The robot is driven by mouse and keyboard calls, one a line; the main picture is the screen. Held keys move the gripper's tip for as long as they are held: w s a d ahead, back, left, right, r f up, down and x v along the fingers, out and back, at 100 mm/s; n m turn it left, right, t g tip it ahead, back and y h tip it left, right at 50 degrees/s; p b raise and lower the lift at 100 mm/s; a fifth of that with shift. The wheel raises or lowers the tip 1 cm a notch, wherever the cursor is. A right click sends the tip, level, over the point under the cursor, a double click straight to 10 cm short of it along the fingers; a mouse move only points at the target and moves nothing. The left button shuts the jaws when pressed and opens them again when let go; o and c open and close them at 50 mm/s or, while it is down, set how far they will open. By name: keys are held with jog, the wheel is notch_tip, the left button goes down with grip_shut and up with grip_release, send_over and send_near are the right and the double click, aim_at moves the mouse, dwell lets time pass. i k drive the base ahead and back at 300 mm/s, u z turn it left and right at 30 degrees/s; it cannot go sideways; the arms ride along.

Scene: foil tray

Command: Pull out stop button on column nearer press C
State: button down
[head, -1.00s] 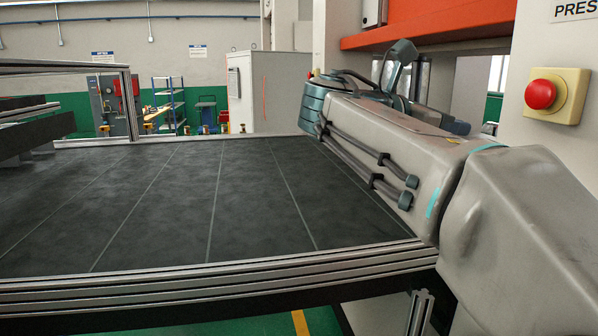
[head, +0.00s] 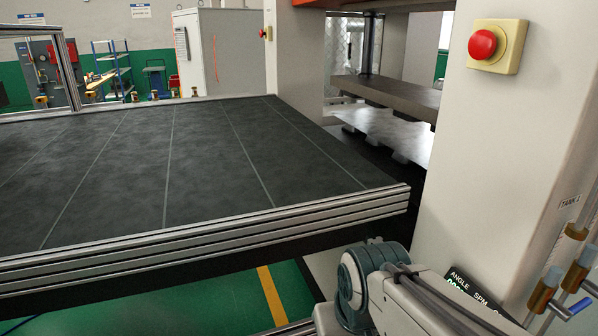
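A red mushroom stop button (head: 483,44) on a cream square box sits on the near pale column (head: 503,150) at the right. A second, small red button (head: 264,33) shows on the far column (head: 297,55), beyond the conveyor. I cannot tell whether either button is pushed in or pulled out. No sign naming press C is readable here. My gripper is out of view; only a teal joint and pale link of my arm show at the bottom, below the near button and apart from it.
A dark conveyor bed (head: 150,165) with a metal rail (head: 230,225) fills the left. Between the columns is a press opening with a shiny sheet (head: 395,130). Brass fittings with blue levers (head: 577,275) and a dark display panel (head: 470,285) stand lower right.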

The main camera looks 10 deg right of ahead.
aim_at(481, 45)
jog(key=k, duration=0.95)
jog(key=u, duration=0.75)
jog(key=i, duration=0.55)
jog(key=z, duration=1.6)
jog(key=i, duration=0.5)
jog(key=z, duration=0.15)
